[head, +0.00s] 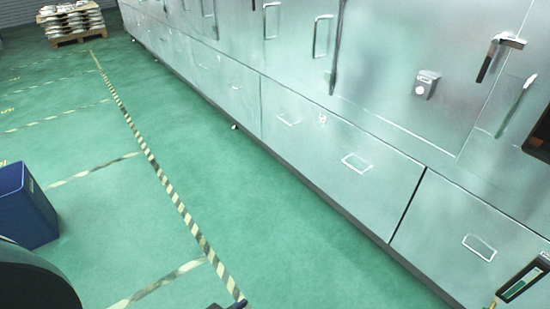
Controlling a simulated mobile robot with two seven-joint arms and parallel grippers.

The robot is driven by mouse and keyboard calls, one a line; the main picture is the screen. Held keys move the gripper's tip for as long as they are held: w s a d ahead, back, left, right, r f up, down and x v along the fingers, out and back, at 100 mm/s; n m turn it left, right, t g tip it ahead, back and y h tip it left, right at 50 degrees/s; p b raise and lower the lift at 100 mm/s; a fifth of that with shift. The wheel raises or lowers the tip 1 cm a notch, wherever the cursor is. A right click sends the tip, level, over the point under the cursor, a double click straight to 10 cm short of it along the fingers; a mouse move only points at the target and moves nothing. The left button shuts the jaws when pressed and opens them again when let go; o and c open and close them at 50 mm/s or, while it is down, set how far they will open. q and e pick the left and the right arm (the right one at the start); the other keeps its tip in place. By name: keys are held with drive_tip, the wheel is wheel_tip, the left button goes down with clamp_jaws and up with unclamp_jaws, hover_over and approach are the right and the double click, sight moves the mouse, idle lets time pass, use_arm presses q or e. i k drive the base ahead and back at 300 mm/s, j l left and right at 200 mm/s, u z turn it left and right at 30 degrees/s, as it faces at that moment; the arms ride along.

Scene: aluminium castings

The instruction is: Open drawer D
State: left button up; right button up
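A long row of pale metal cabinets runs from the upper left to the lower right, with a row of low drawers along the bottom. The nearest low drawer (455,215) has a rectangular pull handle (479,247). The low drawer to its left (330,150) has two pull handles, one on its right half (357,162) and one on its left half (289,118). These drawers look shut. No letter is readable, so I cannot tell which is drawer D. Neither gripper can be made out in view.
A blue bin (25,205) stands on the green floor at the left. A loaded pallet (75,22) is far off at the upper left. Striped tape (150,155) marks the floor. The floor along the drawers is mostly clear. A dark-framed object (522,282) is at the lower right.

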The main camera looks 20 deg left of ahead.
sight(376, 183)
drive_tip(key=u, duration=0.15)
drive_tip(key=i+j+z, duration=0.15)
drive_tip(key=i+z, duration=0.15)
drive_tip(key=i, duration=0.4)
drive_tip(key=i+z, duration=0.15)
drive_tip(key=i, duration=0.4)
drive_tip(key=i+j+z, duration=0.2)
drive_tip(key=i, duration=0.3)
drive_tip(key=i+l, duration=0.1)
drive_tip(key=i, duration=0.1)
